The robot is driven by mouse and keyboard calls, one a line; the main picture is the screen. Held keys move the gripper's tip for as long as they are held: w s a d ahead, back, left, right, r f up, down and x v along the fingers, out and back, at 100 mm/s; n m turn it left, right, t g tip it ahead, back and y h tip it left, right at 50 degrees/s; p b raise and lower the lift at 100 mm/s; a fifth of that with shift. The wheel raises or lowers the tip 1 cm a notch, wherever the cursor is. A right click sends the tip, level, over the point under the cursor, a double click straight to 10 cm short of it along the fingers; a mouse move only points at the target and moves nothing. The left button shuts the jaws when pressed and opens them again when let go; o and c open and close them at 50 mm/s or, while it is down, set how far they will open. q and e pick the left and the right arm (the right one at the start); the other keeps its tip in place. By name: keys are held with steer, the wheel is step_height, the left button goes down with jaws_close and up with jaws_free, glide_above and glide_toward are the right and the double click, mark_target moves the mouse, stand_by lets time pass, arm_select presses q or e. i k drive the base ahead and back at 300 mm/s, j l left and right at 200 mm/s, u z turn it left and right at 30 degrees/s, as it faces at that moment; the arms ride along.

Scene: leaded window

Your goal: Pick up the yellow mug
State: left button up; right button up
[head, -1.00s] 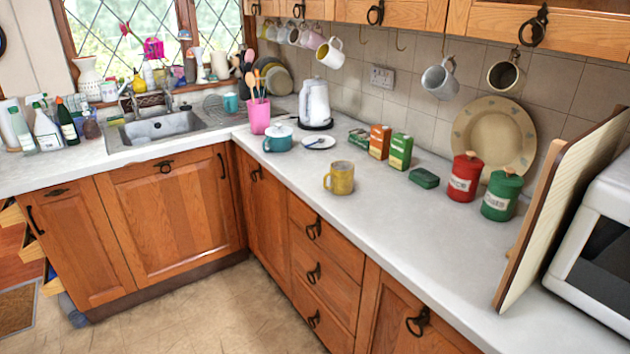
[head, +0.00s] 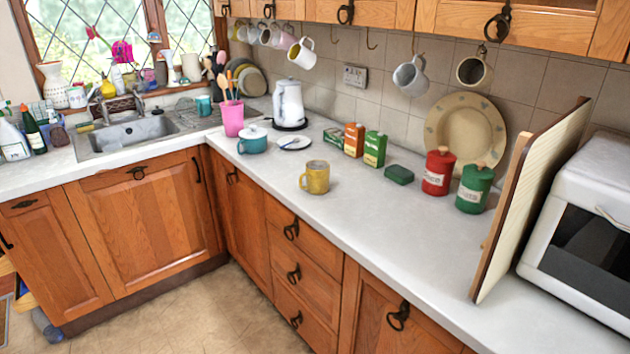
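The yellow mug (head: 316,178) stands upright on the white worktop (head: 345,225), near its front edge and above the drawers. Its handle points to the left. Nothing touches it, and there is clear worktop around it. Neither of my grippers shows in the head view.
Behind the mug are a teal pot (head: 252,140), a small plate (head: 294,143), a white kettle (head: 289,103), a green box (head: 375,149) and red (head: 438,172) and green (head: 474,188) canisters. A tall board (head: 530,190) and a microwave (head: 585,235) stand at the right. Mugs hang above.

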mark_target(317, 175)
steer(key=z, duration=0.35)
steer(key=i+j+z, duration=0.15)
steer(key=j+z, duration=0.25)
steer(key=i+j+z, duration=0.15)
steer(key=z, duration=0.3)
steer(key=i+j+z, duration=0.1)
steer(key=j+z, duration=0.15)
steer(key=j, duration=0.75)
steer(key=j+z, duration=0.3)
steer(key=j, duration=2.8)
